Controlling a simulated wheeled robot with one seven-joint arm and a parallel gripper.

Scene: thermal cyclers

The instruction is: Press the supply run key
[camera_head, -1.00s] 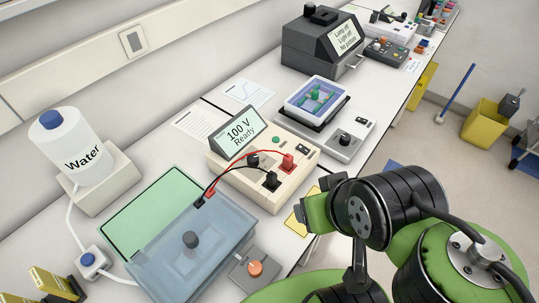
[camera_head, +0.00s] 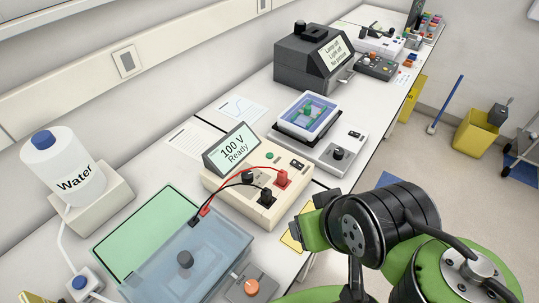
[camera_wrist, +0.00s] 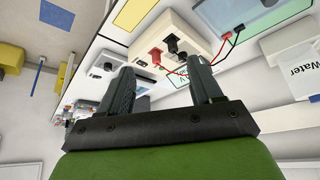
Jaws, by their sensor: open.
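The cream power supply (camera_head: 231,197) stands on the bench, its tilted screen (camera_head: 231,148) reading "100 V Ready". A small green round key (camera_head: 269,156) sits on its top beside the screen, with a dark switch (camera_head: 297,163) to the right. I cannot read a label on either. Red and black leads are plugged into it. In the wrist view the supply (camera_wrist: 178,32) lies beyond my gripper (camera_wrist: 160,75), whose two dark fingers are apart with nothing between them. The fingers are apart from the supply. In the head view my arm is at the lower right and the fingers are not distinguishable.
A clear-blue gel tank (camera_head: 190,262) with a green lid is left of the supply. A water bottle (camera_head: 63,170) stands behind it. A gel viewer (camera_head: 309,112) and dark imager box (camera_head: 312,60) stand further along.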

